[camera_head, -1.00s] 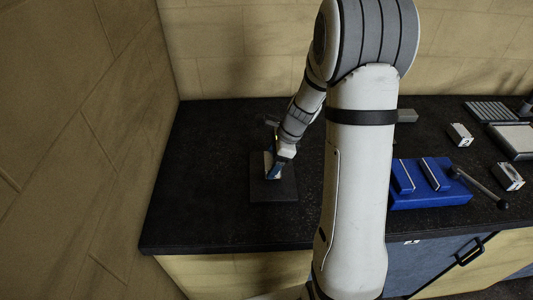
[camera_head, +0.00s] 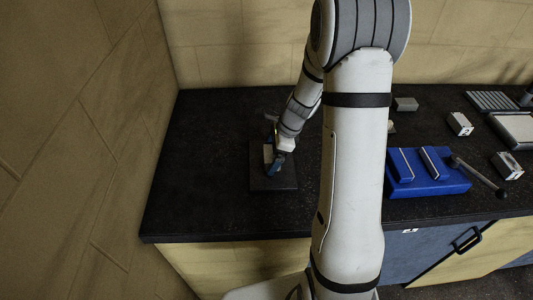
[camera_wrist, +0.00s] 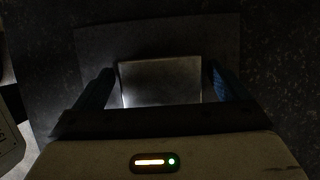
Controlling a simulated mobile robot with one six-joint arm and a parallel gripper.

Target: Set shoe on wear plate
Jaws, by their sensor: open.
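The shoe, a pale grey block (camera_head: 267,153), lies on the dark square wear plate (camera_head: 286,184) at the left of the bench. In the wrist view the shoe (camera_wrist: 160,80) sits flat-looking on the plate (camera_wrist: 100,42), between my spread blue fingers. My gripper (camera_head: 272,166) is low over the plate, beside the shoe. It is open, with a dark gap between each finger and the shoe in the wrist view (camera_wrist: 160,92). The shoe's near edge is hidden by my gripper body.
A blue fixture (camera_head: 430,180) with two upright jaws and a lever handle (camera_head: 480,178) stands to the right. Small blocks (camera_head: 459,124), (camera_head: 507,165) and a grey block (camera_head: 405,104) lie farther right. A wall bounds the left side. The bench left of the plate is clear.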

